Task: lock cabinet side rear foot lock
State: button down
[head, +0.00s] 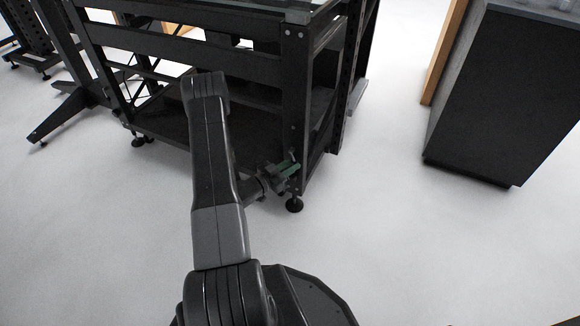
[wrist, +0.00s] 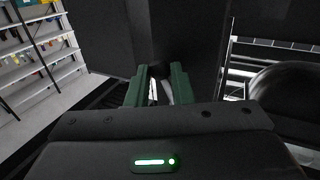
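The black metal frame (head: 296,95) stands on the floor, with a round levelling foot (head: 294,205) under its near right corner post. My gripper (head: 285,168) is low beside that post, just above and left of the foot. In the wrist view my gripper (wrist: 157,84) shows two green fingers set apart. Between them are a dark part and pale strips, and a large dark panel (wrist: 150,35) rises just beyond the fingertips. I cannot tell whether the fingers touch the post. I cannot make out a separate lock lever; it is hidden or too dark.
A dark cabinet (head: 495,95) stands on the right, with open pale floor (head: 385,240) between it and the frame. A dark lower shelf lies behind my arm. Shelves (wrist: 40,55) with small coloured items show at the left of the wrist view.

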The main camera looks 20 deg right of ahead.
jog(key=shift+w+a+m+y+b, duration=0.35)
jog(key=shift+m+y, duration=0.15)
jog(key=shift+m, duration=0.5)
jog(key=shift+w+a+m+y+b, duration=0.3)
jog(key=shift+m+y, duration=0.2)
jog(key=shift+m, duration=0.5)
jog(key=c, duration=1.5)
grip_release()
jog(key=shift+c, duration=0.2)
jog(key=p+v, duration=0.4)
jog(key=v, duration=0.9)
jog(key=shift+a, duration=0.35)
jog(key=shift+s, duration=0.1)
